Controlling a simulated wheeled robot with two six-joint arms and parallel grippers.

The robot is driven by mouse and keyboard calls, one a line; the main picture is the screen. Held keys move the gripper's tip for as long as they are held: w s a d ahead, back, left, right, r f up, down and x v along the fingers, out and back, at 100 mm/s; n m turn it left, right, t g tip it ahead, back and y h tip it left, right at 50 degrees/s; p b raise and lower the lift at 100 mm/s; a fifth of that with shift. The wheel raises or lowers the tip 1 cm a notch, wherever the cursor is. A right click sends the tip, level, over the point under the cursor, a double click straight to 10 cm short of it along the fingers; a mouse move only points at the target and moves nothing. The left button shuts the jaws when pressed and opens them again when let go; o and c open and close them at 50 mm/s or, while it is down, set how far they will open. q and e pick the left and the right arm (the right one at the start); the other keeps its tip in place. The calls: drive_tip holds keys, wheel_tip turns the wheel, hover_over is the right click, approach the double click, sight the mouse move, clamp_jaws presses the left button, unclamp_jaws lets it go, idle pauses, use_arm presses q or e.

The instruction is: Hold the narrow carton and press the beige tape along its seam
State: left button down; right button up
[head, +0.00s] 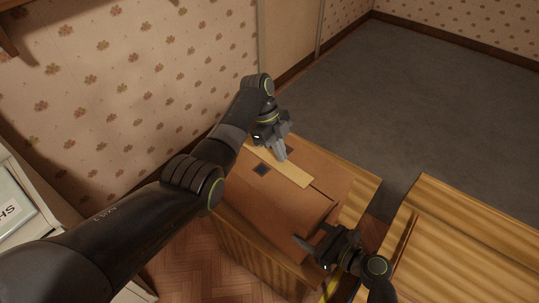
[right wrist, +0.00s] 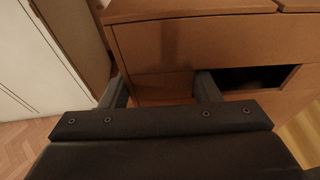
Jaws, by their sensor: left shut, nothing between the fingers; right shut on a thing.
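The brown narrow carton (head: 270,203) sits on a striped wooden surface, with its top flaps closed. The beige tape (head: 293,172) lies as a strip across the top, along the seam. My left gripper (head: 281,154) is shut and empty, its fingertips down at the tape; I cannot tell how firmly they touch. My right gripper (head: 312,240) is at the carton's near right end, shut on the carton. In the right wrist view the carton wall (right wrist: 165,85) shows between its fingers (right wrist: 160,90), beside a dark opening.
A second striped wooden surface (head: 470,225) stands at the right, beyond a gap. A white unit (head: 25,205) is at the left edge. The patterned wall (head: 130,75) is close behind my left arm. Grey carpet (head: 410,90) lies clear at the back right.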

use_arm(q)
wheel_tip(320, 180, up, 7)
drive_tip(key=shift+f, duration=0.15)
idle(0.4)
use_arm(e)
drive_tip(key=o, duration=1.9)
